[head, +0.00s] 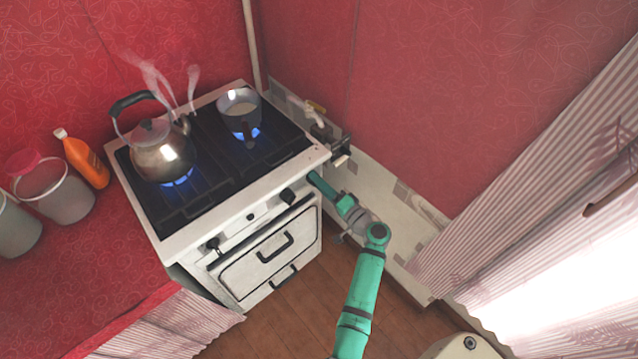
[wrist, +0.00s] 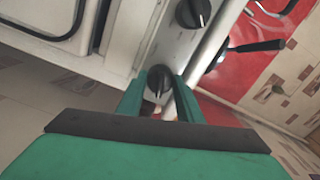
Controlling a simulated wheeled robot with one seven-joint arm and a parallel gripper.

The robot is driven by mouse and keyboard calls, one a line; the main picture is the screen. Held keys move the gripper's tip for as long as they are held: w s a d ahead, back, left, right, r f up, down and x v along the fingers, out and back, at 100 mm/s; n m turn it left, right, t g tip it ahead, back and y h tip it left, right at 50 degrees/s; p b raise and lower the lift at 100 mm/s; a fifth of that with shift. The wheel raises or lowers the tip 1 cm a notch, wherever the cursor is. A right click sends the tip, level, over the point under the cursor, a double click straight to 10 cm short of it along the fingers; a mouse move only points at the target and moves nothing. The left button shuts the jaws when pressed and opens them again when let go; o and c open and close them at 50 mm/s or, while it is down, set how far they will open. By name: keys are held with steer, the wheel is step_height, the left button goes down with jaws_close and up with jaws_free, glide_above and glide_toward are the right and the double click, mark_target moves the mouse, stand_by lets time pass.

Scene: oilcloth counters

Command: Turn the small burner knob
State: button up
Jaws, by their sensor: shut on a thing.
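The white stove (head: 262,222) stands against the red walls. A black round burner knob (wrist: 160,78) on its front panel sits between the two green fingers of my gripper (wrist: 158,92) in the wrist view. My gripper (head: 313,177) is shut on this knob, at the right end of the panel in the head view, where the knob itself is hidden. Another black knob (wrist: 193,12) is beside it; it also shows in the head view (head: 288,196). A further knob (head: 213,243) is at the left. Blue flames burn under the kettle and under the pot.
A steaming kettle (head: 162,150) and a small pot (head: 240,108) stand on the hob. The oven handle (head: 275,247) sticks out below the panel. A black-handled fitting (head: 341,152) is at the stove's right side. An orange bottle (head: 85,160) and jars stand at left.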

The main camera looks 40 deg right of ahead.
steer(key=m, duration=1.2)
steer(key=shift+m, duration=0.3)
stand_by(0.4)
steer(key=o, duration=1.1)
steer(key=shift+c, duration=0.2)
steer(key=shift+s, duration=0.1)
